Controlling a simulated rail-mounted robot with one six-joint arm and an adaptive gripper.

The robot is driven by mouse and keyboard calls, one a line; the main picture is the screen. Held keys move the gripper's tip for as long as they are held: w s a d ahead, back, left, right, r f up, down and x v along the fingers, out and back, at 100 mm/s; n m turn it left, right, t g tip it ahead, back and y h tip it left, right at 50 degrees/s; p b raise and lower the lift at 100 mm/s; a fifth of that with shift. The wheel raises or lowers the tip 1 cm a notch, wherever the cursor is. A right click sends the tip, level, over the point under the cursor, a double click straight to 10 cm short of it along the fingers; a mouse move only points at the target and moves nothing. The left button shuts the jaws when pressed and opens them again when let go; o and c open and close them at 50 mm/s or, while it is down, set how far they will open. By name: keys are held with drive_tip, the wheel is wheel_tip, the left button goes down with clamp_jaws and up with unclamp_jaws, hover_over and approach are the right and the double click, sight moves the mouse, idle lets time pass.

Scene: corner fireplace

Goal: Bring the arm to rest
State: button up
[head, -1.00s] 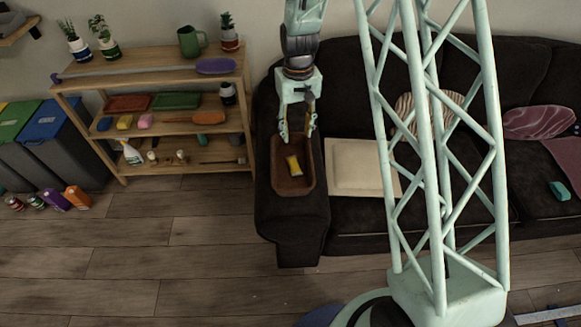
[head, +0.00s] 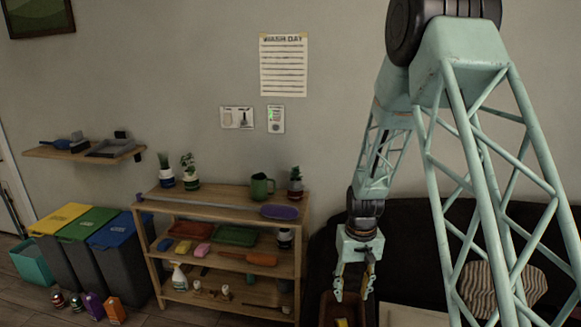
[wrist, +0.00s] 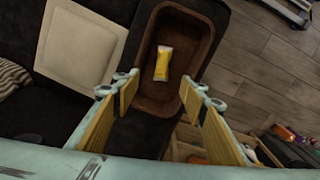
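My gripper (head: 354,290) is open and empty. It hangs pointing down above a brown tray (head: 326,310) on the arm of the dark sofa (head: 405,235). In the wrist view my gripper (wrist: 160,98) has its two fingers spread wide apart, with nothing between the tips. A yellow packet-like item (wrist: 163,62) lies inside the brown tray (wrist: 148,38), below and clear of the fingers. In the head view only the top of the yellow item (head: 341,322) shows at the bottom edge.
Bins (head: 120,250) stand farther left. A cream panel (wrist: 82,45) lies on the sofa beside the tray. The air around my gripper looks clear.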

drive_tip(key=s+r+t, duration=0.1)
drive_tip(key=s+r, duration=0.5)
drive_tip(key=r, duration=0.4)
drive_tip(key=s+r, duration=0.5)
drive_tip(key=r, duration=0.5)
drive_tip(key=s+r+t, duration=0.1)
drive_tip(key=s+r, duration=0.5)
drive_tip(key=r, duration=0.4)
drive_tip(key=s+r+t, duration=0.1)
drive_tip(key=s+r, duration=0.4)
drive_tip(key=s, duration=0.8)
drive_tip(key=s+r+t, duration=0.1)
drive_tip(key=s+r, duration=0.4)
drive_tip(key=s, duration=0.8)
drive_tip(key=shift+s+r+m, duration=0.15)
drive_tip(key=shift+s+m, duration=0.1)
drive_tip(key=shift+m, duration=0.05)
idle(0.4)
